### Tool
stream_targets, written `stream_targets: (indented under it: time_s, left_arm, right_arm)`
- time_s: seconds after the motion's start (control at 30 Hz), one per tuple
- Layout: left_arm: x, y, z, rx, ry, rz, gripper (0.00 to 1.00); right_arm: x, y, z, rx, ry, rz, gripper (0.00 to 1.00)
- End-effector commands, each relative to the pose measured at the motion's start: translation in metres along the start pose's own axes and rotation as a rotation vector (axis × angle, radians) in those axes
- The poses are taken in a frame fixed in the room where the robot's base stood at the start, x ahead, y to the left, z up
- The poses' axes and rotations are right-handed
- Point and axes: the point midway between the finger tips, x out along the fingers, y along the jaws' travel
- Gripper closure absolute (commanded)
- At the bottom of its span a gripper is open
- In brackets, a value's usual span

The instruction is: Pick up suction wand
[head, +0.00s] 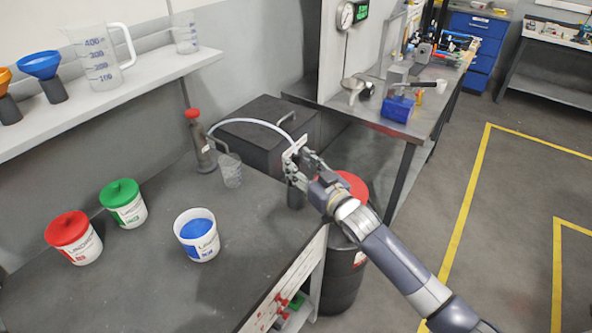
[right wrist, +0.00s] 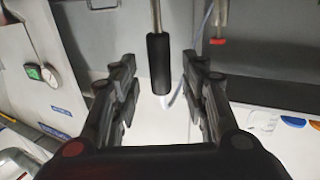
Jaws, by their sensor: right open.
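The suction wand (right wrist: 159,65) shows in the right wrist view as a black handle on a thin metal rod. Its handle lies between the two fingers of my right gripper (right wrist: 160,78), with a visible gap on each side. My right gripper is open and empty. In the head view my right gripper (head: 299,165) is at the right end of the workbench, where a clear hose (head: 262,122) arcs over from a grey pump bottle with a red top (head: 203,145). There the gripper hides part of the wand. My left gripper is not in view.
A clear beaker (head: 229,171) stands beside the bottle. Red (head: 78,246), green (head: 128,212) and blue (head: 198,247) tubs stand on the workbench (head: 120,290). A dark box (head: 262,140) is behind. A black drum (head: 345,275) stands below the bench end.

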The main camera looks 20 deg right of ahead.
Motion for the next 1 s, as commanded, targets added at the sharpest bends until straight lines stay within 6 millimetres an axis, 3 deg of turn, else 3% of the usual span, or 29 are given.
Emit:
stream_targets:
  time_s: [0.17,0.43,0.63,1.0]
  left_arm:
    - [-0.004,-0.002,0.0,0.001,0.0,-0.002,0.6]
    - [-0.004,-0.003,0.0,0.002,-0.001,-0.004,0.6]
    - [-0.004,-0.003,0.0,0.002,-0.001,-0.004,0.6]
    - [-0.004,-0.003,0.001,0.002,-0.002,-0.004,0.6]
  right_arm:
    - [0.017,0.0,0.0,0.001,-0.001,0.0,0.59]
    - [0.019,-0.001,0.001,0.001,-0.001,0.0,0.59]
    - [0.019,-0.001,0.001,0.0,-0.001,0.0,1.0]
    - [0.019,0.0,-0.002,0.0,0.0,0.0,1.0]
